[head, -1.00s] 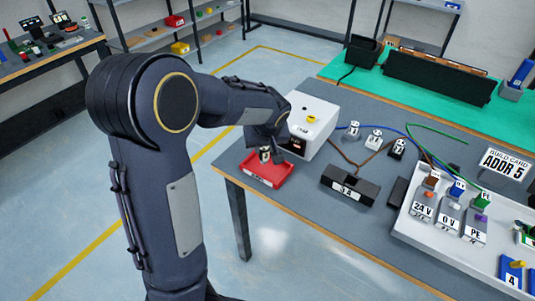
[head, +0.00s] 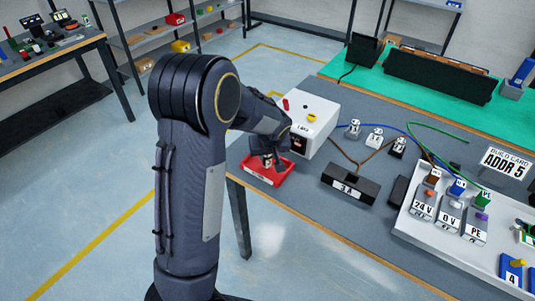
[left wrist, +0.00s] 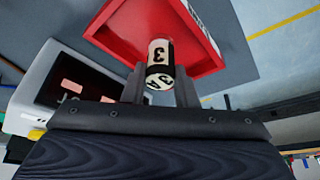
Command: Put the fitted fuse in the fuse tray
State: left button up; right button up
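The fuse (left wrist: 160,62), a small light and dark cylinder marked "3", is between the fingertips of my left gripper (left wrist: 160,85) in the left wrist view. Both fingers appear to touch its sides. In the head view my left gripper (head: 268,159) is over the red fuse tray (head: 262,179) at the table's left corner. The red tray (left wrist: 112,28) also shows just beyond the fuse in the left wrist view. I cannot tell whether the fuse touches the tray floor. My right gripper is not in view.
A white box (head: 318,120) with a red and a yellow button stands right behind the tray. A dark block labelled "3 A" (head: 345,188) lies to the right. Wired terminals (head: 375,138) and a pale panel (head: 408,226) are further right. The tray sits near the table edge.

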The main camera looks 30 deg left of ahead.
pick_arm(q)
jog(key=o, duration=0.4)
jog(key=shift+r+p, duration=0.25)
jog(key=shift+p, duration=0.1)
jog(key=v, duration=1.1)
jog(key=s+d+m+h, duration=0.2)
jog(key=s+d, duration=0.1)
jog(key=s, duration=0.5)
jog(key=s+d+r+m+t+h, duration=0.1)
jog(key=s+d+m+h, duration=0.1)
jog(key=s, duration=0.7)
jog(key=s+d+r+m+t+h, duration=0.1)
jog(key=s+d+m+h, duration=0.1)
jog(key=s, duration=0.6)
jog(key=shift+s+d+r+m+h, duration=0.1)
jog(key=shift+s+d+m+h, duration=0.05)
jog(key=shift+d, duration=0.3)
jog(key=shift+s+d+r+m+h, duration=0.1)
jog(key=shift+s+d+m+h, duration=0.05)
jog(key=shift+d, duration=0.3)
